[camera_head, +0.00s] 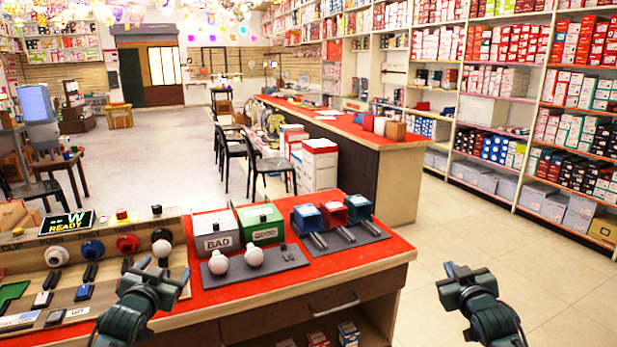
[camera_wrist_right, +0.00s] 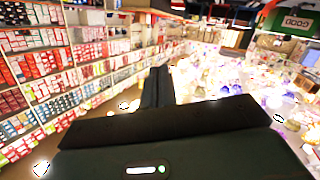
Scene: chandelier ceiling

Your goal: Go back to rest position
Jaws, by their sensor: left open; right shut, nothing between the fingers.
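My left gripper (camera_head: 158,272) is open and empty. It is in front of and above the left part of the red-topped counter (camera_head: 345,245), low in the head view. My right gripper (camera_head: 464,272) is shut with nothing in it. It is in the air to the right of the counter, over the tiled floor. In the right wrist view its dark fingers (camera_wrist_right: 157,88) are together and hold nothing. Both grippers are apart from the things on the counter.
On the counter stand a grey BAD box (camera_head: 217,242), a green GOOD box (camera_head: 264,235), two white bulbs (camera_head: 243,257), and a board of buttons and switches (camera_head: 70,262). Chairs (camera_head: 268,165) and a long counter (camera_head: 350,133) stand behind. Shelves (camera_head: 490,100) line the right; tiled floor (camera_head: 520,270) is clear.

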